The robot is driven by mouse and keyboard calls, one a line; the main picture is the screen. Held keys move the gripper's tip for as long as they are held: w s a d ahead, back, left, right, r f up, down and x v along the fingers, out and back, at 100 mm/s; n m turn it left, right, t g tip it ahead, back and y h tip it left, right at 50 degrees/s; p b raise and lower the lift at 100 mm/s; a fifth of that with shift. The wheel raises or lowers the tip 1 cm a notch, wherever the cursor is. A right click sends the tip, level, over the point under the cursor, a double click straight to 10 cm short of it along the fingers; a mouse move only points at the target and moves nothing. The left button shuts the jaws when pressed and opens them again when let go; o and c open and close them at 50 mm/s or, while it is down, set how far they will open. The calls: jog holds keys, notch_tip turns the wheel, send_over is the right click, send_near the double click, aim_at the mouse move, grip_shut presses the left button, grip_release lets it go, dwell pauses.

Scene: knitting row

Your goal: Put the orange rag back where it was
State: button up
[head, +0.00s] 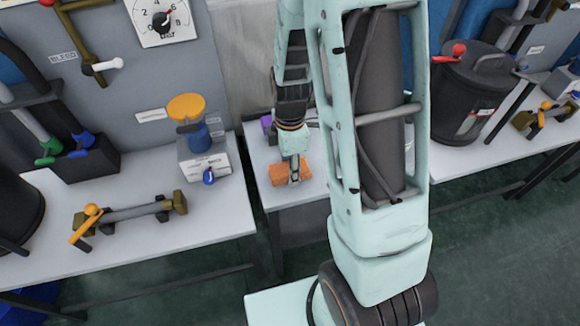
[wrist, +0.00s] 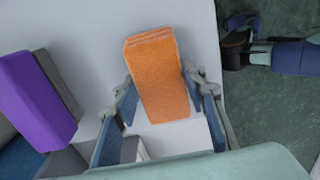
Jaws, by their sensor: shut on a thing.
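The orange rag (head: 282,172) is a folded block at the near end of a small white table in the head view. It also shows in the wrist view (wrist: 158,65), upright in the picture between my two fingers. My gripper (head: 294,175) is shut on the rag, with one finger at each side of it in the wrist view (wrist: 163,88). The rag is over the white tabletop (wrist: 85,45); I cannot tell whether it touches it. My arm hides part of the table in the head view.
A purple block (wrist: 38,100) with grey beside it stands left of the rag on the table. A bench (head: 130,255) with a yellow-knobbed valve (head: 186,107) lies to the left. Another bench (head: 480,165) with a dark drum (head: 472,95) is at the right.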

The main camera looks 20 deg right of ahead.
jog(key=o, duration=1.1)
jog(key=shift+f, duration=0.15)
notch_tip(320, 180, up, 12)
jog(key=p, duration=0.2)
jog(key=shift+r, duration=0.2)
jog(key=shift+w, duration=0.1)
